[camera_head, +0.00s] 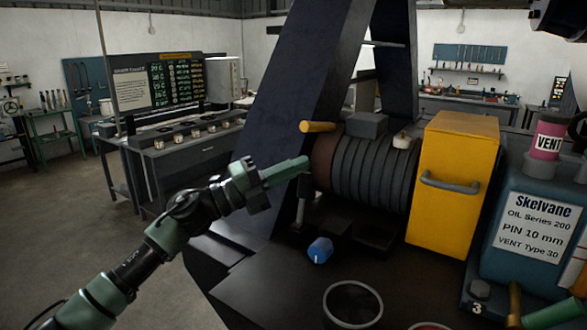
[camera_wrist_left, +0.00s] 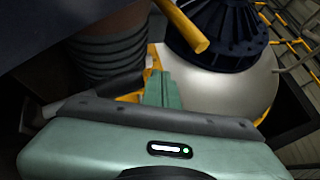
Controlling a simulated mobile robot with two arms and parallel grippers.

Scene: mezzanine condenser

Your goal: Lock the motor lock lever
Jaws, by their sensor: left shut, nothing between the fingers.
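A yellow-orange lever (camera_head: 317,127) sticks out to the left from the upper left end of the dark ribbed motor (camera_head: 372,172); it looks like the motor lock lever. In the left wrist view the lever (camera_wrist_left: 184,26) slants down from the top edge, ahead of the fingers. My left gripper (camera_head: 306,162) is shut and empty, below the lever and close to the motor's left end face. Its green fingers (camera_wrist_left: 160,85) also show in the left wrist view, apart from the lever there. My right gripper is not in view.
A yellow box with a grey handle (camera_head: 455,185) stands right of the motor. A blue knob (camera_head: 320,249) and a round dark opening (camera_head: 352,304) are in front. A dark slanted beam (camera_head: 310,80) rises behind my gripper. A labelled blue unit (camera_head: 530,240) is at right.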

